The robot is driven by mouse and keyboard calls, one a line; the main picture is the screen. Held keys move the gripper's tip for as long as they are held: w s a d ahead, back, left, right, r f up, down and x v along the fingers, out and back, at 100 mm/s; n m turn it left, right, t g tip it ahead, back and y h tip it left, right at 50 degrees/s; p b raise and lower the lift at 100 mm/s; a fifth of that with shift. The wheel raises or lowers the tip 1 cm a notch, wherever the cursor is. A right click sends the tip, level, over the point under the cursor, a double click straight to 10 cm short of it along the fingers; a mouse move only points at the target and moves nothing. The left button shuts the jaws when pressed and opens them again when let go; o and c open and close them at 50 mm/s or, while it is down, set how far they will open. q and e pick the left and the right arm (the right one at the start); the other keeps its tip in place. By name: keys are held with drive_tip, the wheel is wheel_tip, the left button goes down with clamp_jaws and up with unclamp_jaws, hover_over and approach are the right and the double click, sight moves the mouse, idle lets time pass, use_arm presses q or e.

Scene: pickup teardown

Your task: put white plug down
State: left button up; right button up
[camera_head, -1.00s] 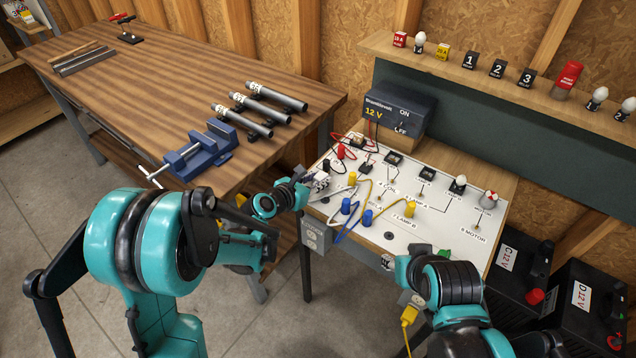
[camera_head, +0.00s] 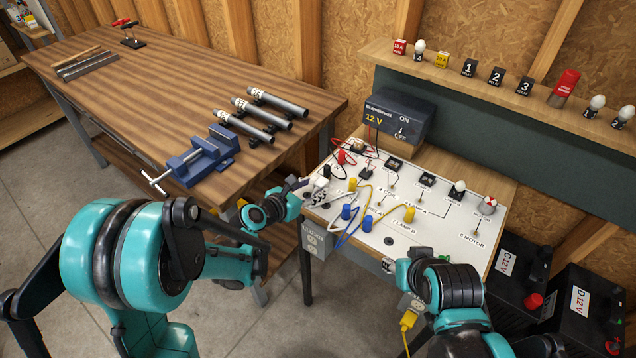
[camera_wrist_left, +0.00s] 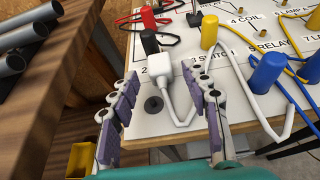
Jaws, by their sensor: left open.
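The white plug (camera_wrist_left: 160,66) lies on the white circuit board (camera_wrist_left: 225,90) near its front left edge, in the left wrist view. Its white cable runs toward the front and loops to the right. My left gripper (camera_wrist_left: 160,73) is open, with one finger on each side of the plug and visible gaps between. In the head view my left gripper (camera_head: 309,187) is over the board's left front corner, and the plug is hard to make out there. My right arm reaches in front of the board, but its gripper fingers are hidden.
A black plug (camera_wrist_left: 149,42) stands just behind the white one, with a yellow plug (camera_wrist_left: 209,32) and blue plug (camera_wrist_left: 266,72) to the right. A dark hole (camera_wrist_left: 153,104) is in front. The wooden bench (camera_head: 150,85) with a blue vise (camera_head: 196,160) stands left.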

use_arm(q)
drive_tip(key=s+a+r+m+g+y, duration=0.1)
drive_tip(key=s+a+r+m+y, duration=0.1)
drive_tip(key=s+a+m, duration=0.3)
drive_tip(key=s+a+r+m+g+y+p, duration=0.1)
drive_tip(key=s+a+m, duration=0.4)
drive_tip(key=s+m, duration=0.7)
drive_tip(key=s+a+r+m+g+y+p, duration=0.1)
drive_tip(key=s+a+r+m+y, duration=0.3)
drive_tip(key=s+m, duration=0.4)
drive_tip(key=a+m, duration=0.1)
drive_tip(key=m, duration=0.2)
drive_tip(key=shift+s+a+m+g+y, duration=0.3)
drive_tip(key=shift+a+m+g+y, duration=0.1)
